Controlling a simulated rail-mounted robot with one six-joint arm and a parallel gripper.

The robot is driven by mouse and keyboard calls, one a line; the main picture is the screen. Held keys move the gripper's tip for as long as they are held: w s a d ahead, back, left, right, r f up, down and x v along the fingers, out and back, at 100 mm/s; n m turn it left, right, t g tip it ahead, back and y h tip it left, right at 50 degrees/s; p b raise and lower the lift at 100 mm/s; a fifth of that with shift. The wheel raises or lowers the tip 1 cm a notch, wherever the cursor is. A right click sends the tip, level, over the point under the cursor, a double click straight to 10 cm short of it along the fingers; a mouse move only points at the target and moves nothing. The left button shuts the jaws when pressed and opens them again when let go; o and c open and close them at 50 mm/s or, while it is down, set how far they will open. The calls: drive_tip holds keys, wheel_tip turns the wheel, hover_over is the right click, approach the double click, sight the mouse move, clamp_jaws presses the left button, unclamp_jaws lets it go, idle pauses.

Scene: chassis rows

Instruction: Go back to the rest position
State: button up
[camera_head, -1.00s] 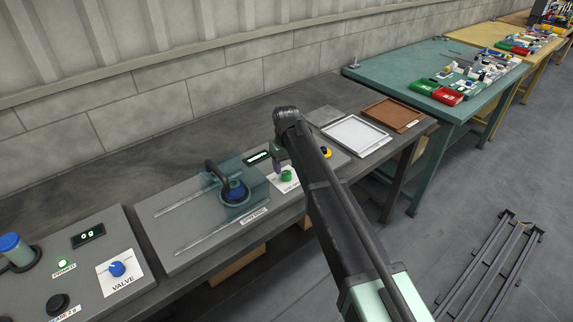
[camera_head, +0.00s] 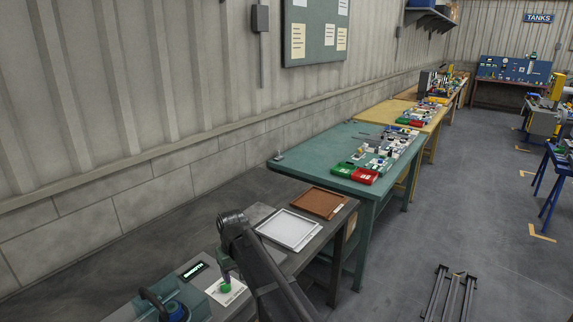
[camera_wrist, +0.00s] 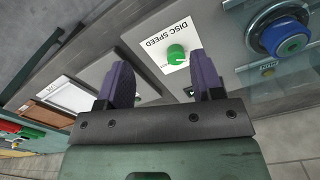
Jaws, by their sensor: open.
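My gripper (camera_wrist: 159,80) is open in the wrist view, its two purple fingers apart with nothing between them. Beyond the fingertips is a green knob (camera_wrist: 176,54) on a white plate marked DISC SPEED. The fingers are apart from the knob; the exact gap is hard to judge. In the head view my dark arm reaches in from the bottom, and the gripper (camera_head: 227,271) is mostly hidden behind it, close to the green knob (camera_head: 225,287).
A device with a blue hub (camera_wrist: 290,44) and black handle (camera_head: 153,301) is beside the knob. A white tray (camera_head: 262,229) and a brown tray (camera_head: 297,201) lie farther along the bench. A green table (camera_head: 305,162) stands beyond. The floor at right is mostly open around a dark frame (camera_head: 452,297).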

drive_tip(key=s+d+m, duration=0.2)
drive_tip(key=s+d, duration=0.4)
drive_tip(key=d, duration=0.6)
drive_tip(key=s+d+m, duration=0.3)
drive_tip(key=s+d, duration=0.3)
drive_tip(key=d, duration=0.6)
drive_tip(key=s+d+m, duration=0.2)
drive_tip(key=s+d, duration=0.3)
drive_tip(key=d, duration=0.7)
drive_tip(key=shift+s+m, duration=0.3)
drive_tip(key=shift+s, duration=0.1)
